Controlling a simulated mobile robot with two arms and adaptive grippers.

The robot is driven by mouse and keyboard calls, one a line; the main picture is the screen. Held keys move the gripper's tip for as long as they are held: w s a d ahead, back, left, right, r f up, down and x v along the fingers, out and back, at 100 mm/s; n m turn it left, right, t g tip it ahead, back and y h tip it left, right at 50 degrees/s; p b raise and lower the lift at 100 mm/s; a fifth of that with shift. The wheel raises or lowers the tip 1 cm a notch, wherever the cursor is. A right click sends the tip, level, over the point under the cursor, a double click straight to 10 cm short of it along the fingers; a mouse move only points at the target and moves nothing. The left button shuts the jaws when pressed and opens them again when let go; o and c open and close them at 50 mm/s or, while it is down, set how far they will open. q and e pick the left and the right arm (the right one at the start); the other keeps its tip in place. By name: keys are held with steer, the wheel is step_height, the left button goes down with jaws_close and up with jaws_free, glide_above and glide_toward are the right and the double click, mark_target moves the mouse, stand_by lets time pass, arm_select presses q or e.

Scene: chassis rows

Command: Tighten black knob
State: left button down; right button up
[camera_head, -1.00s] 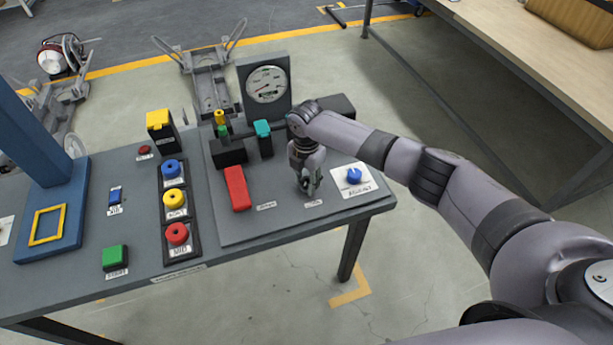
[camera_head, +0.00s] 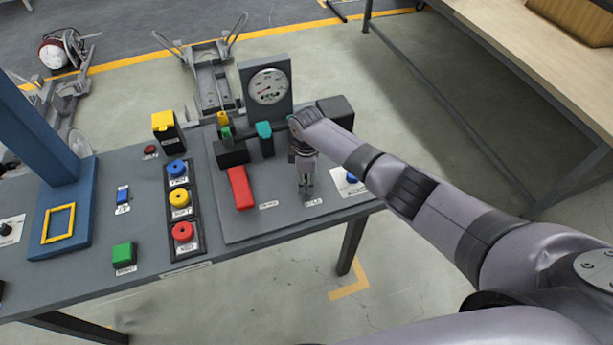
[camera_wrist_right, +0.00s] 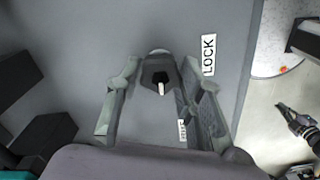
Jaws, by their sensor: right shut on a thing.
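A small black knob (camera_wrist_right: 158,79) with a white pointer sits on the grey panel beside a LOCK label (camera_wrist_right: 208,54) in the right wrist view. My right gripper (camera_wrist_right: 160,62) is around it, its two fingers on either side and shut on it. In the head view my right gripper (camera_head: 305,186) points down at the panel's front part, and its fingers hide the knob. Another small black knob (camera_head: 6,229) is on a white plate at the left edge of the head view. My left gripper is not in view.
A red lever (camera_head: 240,188), a teal block (camera_head: 264,131) and a gauge (camera_head: 268,86) stand left of and behind the gripper. Yellow, blue, red and green controls fill the left part of the bench.

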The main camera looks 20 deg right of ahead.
steer(key=m, duration=0.2)
steer(key=m+p, duration=0.2)
steer(key=m, duration=0.1)
steer(key=shift+w+r+m, duration=0.2)
steer(key=shift+r+m, duration=0.05)
steer(key=shift+m, duration=0.05)
steer(key=shift+w+m+p, duration=0.1)
steer(key=shift+m+p, duration=0.5)
steer(key=shift+m, duration=1.6)
steer(key=o, duration=1.1)
steer(key=shift+s, duration=0.2)
steer(key=shift+o, duration=0.3)
steer(key=shift+f, duration=0.15)
step_height(320, 180, up, 12)
